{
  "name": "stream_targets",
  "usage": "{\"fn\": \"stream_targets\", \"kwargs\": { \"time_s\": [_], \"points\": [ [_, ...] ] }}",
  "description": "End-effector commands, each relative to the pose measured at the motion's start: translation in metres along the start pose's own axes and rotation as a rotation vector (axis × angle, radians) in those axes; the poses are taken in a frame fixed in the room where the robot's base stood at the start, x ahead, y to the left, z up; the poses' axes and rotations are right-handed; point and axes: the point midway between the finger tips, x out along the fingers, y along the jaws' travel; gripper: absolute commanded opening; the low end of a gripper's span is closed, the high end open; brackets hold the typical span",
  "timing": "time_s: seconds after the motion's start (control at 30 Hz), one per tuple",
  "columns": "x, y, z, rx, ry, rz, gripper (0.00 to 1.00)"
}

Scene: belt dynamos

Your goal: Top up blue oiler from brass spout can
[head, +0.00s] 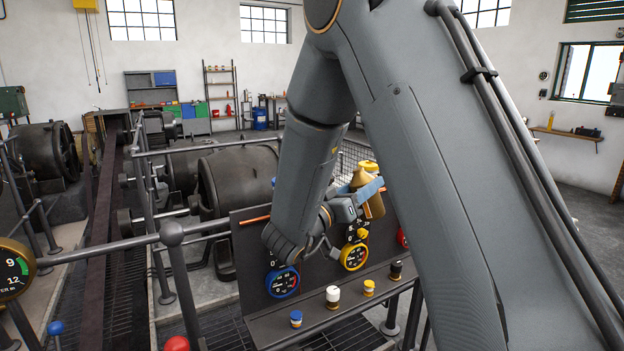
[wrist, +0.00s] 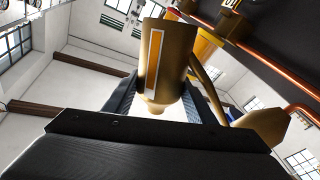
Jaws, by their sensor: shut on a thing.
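My gripper (head: 366,190) is shut on the brass spout can (head: 373,205), beside the upper part of the dark panel. In the wrist view the can (wrist: 170,62) sits between my dark fingers and shows a white-edged orange strip. Its handle and a wider brass part are at the right. A blue-ringed gauge (head: 282,282) is on the panel, below my wrist. A small blue-topped pot (head: 296,319) stands on the ledge below it. I cannot tell which blue thing is the oiler. My arm hides part of the panel, and no flowing oil is visible.
A yellow-ringed gauge (head: 353,256) is on the panel, right of the blue one. White-topped (head: 333,296), yellow-topped (head: 369,287) and black-topped (head: 396,269) pots stand on the ledge. A grey railing (head: 172,235) runs at the left, before large dynamos (head: 235,180).

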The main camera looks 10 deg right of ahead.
Motion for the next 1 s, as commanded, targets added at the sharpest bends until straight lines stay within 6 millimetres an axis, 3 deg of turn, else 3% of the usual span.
{"fn": "stream_targets", "kwargs": {
  "time_s": [1.0],
  "points": [
    [0.0014, 0.0032, -0.0094, -0.062, 0.030, 0.003, 0.12]
  ]
}}
